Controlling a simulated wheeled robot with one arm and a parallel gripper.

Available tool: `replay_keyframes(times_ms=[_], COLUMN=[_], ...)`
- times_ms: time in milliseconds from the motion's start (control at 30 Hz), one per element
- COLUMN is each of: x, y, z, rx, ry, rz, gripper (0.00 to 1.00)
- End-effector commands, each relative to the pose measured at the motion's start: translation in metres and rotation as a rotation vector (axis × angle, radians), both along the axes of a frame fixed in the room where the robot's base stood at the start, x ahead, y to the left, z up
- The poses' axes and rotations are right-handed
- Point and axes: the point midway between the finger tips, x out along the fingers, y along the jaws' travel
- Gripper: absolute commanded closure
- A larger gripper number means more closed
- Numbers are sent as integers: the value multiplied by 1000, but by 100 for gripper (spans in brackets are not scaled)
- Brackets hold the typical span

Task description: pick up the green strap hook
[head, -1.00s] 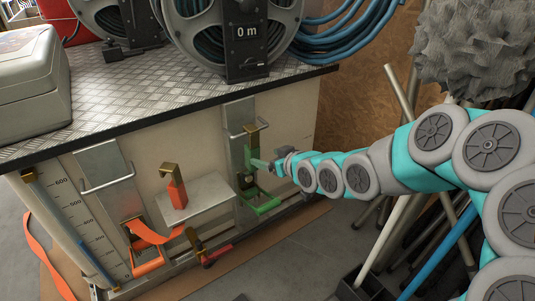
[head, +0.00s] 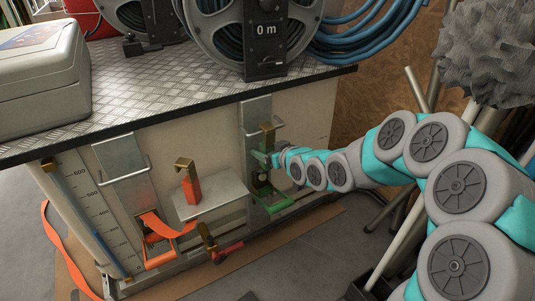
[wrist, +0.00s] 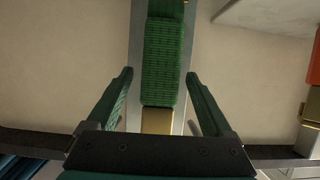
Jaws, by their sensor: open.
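The green strap hook has a ribbed green body (wrist: 163,62) and a brass hook end (wrist: 157,121); in the head view its brass top (head: 268,137) shows against the right metal bracket on the bench front, and its body is partly hidden by my gripper. My gripper (head: 262,159) is open at the hook. In the wrist view, which looks upside down, the two green fingers of my gripper (wrist: 160,76) stand on either side of the green body, with a gap on each side. How deep the fingers reach around it I cannot tell.
An orange hook with a brass top (head: 190,185) stands on a small grey shelf (head: 222,196) to the left. A green buckle frame (head: 278,206) sits just below my gripper. The metal bench top (head: 150,95) overhangs above, with hose reels and a grey case (head: 40,85).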

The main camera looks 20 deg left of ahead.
Motion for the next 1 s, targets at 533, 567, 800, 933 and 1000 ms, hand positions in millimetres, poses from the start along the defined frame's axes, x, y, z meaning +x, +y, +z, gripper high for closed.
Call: replay_keyframes(times_ms=[533,567,800,933,1000], x=[1,1,1,1,1], y=[1,1,1,1,1], z=[0,0,0,0,0], rx=[1,1,1,1,1], ry=[-1,-1,-1,-1,-1], rz=[-1,-1,-1,-1,-1], gripper=[51,54,81,96,100])
